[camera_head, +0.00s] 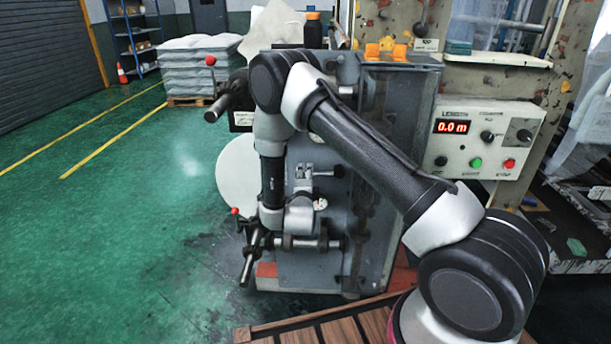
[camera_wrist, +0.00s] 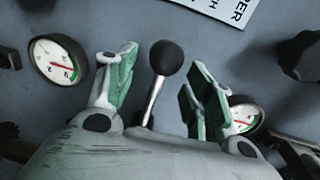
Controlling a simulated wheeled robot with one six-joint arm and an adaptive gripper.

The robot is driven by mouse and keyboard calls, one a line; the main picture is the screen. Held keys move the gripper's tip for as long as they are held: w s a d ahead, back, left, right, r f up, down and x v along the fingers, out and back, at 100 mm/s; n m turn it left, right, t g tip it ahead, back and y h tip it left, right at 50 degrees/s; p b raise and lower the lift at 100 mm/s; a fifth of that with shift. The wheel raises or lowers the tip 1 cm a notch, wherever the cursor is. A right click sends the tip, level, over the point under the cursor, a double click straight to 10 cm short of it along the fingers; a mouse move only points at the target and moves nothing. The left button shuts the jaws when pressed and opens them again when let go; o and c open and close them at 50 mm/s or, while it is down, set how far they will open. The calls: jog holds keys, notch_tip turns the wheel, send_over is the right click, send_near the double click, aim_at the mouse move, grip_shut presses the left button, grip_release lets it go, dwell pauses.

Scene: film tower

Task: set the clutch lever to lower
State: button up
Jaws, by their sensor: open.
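The clutch lever (camera_wrist: 166,58) shows in the wrist view as a black ball knob on a thin metal rod. My gripper (camera_wrist: 159,84) is open, with one green-padded finger on each side of the lever. The knob sits between the fingertips, and I see gaps to both pads. The rod's lower end is hidden behind the gripper body. A white label (camera_wrist: 215,8) above the knob is cut off by the frame; the letters "PER" show on it. In the head view, my arm hangs in front of the grey machine (camera_head: 385,180); the gripper fingers cannot be made out there.
Dial gauges flank the fingers in the wrist view, one at left (camera_wrist: 58,60) and one at right (camera_wrist: 246,113). In the head view, a control box (camera_head: 483,140) reads 0.0 m. A red-tipped handle (camera_head: 228,95) juts left of the machine. Green floor (camera_head: 130,220) is open at left.

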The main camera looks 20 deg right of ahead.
jog(key=shift+x, duration=1.1)
grip_shut()
notch_tip(320, 180, down, 6)
jog(key=d+n, duration=0.1)
jog(key=n, duration=0.4)
jog(key=shift+s+d+n+h, duration=0.3)
grip_release()
jog(key=shift+r, duration=0.1)
